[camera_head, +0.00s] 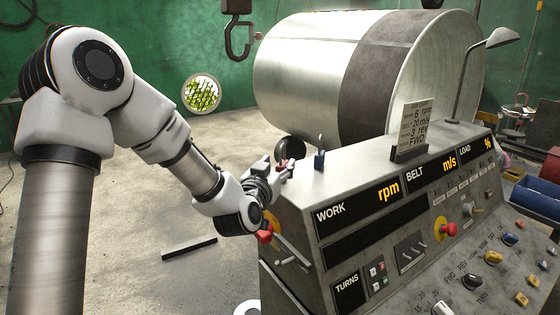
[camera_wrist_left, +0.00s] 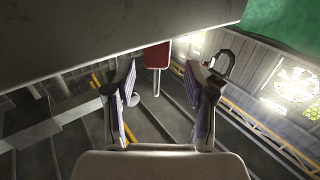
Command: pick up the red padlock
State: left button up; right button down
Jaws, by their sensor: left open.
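The red padlock (camera_wrist_left: 157,55) shows in the left wrist view as a small red block with a pale edge, ahead of the fingers beside a dark flat surface. My left gripper (camera_wrist_left: 160,76) is open, with its two fingers on either side of the view and the padlock seen between and beyond their tips. In the head view, my left gripper (camera_head: 284,167) is at the upper left end of the control console, where a small reddish patch shows by its fingertips. The padlock is mostly hidden there. I cannot tell whether the fingers touch it. My right gripper is not in view.
The grey console (camera_head: 290,196) has knobs and displays. A blue padlock (camera_head: 319,160) stands on its top, right of my gripper. A red knob (camera_head: 264,237) is on its left side. A large metal drum (camera_head: 310,70) and a hanging hook (camera_head: 238,38) are behind. Floor at left is mostly clear.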

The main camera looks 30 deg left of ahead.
aim_at(286, 161)
pick_arm(q)
jog(key=w, duration=0.1)
jog(key=w+f, duration=0.1)
jog(key=w, duration=0.2)
jog(key=shift+a+f, duration=0.15)
jog(key=shift+a, duration=0.15)
jog(key=shift+s+r, duration=0.2)
jog(key=shift+s, duration=0.1)
jog(key=shift+c, duration=0.3)
jog(key=shift+s+r, duration=0.2)
jog(key=shift+s, duration=0.1)
jog(key=c, duration=0.6)
jog(key=shift+s, duration=0.1)
grip_shut()
jog(key=shift+w+d+f, duration=0.1)
jog(key=shift+w+f, duration=0.05)
jog(key=shift+w, duration=0.15)
